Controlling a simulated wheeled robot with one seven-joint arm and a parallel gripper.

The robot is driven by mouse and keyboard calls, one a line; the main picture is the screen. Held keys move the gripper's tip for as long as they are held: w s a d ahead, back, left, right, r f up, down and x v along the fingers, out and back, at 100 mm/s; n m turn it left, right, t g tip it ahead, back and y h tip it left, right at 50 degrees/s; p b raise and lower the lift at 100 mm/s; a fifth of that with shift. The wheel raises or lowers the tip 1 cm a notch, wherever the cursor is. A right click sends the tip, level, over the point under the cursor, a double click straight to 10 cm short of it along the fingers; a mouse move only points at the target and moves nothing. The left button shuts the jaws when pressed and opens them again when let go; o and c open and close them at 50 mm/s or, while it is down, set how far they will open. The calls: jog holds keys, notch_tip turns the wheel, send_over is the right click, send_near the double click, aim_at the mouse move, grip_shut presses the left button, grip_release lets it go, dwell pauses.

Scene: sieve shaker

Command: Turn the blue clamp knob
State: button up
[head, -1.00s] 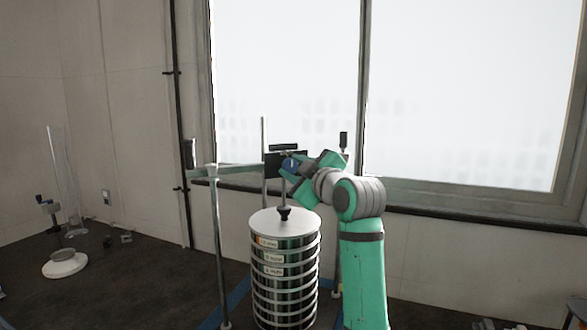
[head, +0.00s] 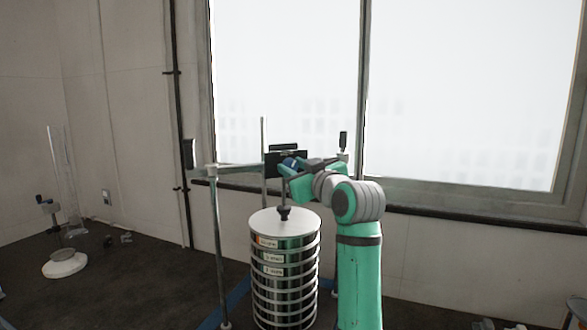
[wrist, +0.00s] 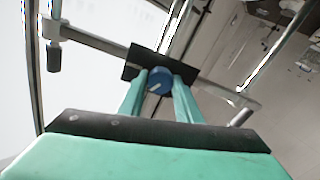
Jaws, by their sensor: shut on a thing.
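The blue clamp knob (wrist: 159,80) sits in front of a black clamp block (wrist: 134,65) on the shaker's crossbar, with a pale mark on its face. In the wrist view my gripper (wrist: 160,85) has one green finger on each side of the knob, shut on it. In the head view the knob (head: 290,163) shows as a small blue patch, partly covered by my gripper (head: 289,171). The gripper reaches in from the right, above the sieve stack.
A stack of metal sieves (head: 285,265) with a flat lid and a dark top knob stands below the clamp. Upright rods (head: 219,255) stand around it. A white-based stand (head: 65,264) is at far left. A window fills the back.

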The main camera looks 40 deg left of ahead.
jog(key=m, duration=0.6)
jog(key=shift+m, duration=0.4)
jog(key=m, duration=0.5)
jog(key=shift+t, duration=0.3)
jog(key=shift+m, duration=0.3)
jog(key=shift+w+f, duration=0.1)
jog(key=o, duration=1.1)
jog(key=shift+a, duration=0.15)
jog(key=v, duration=1.1)
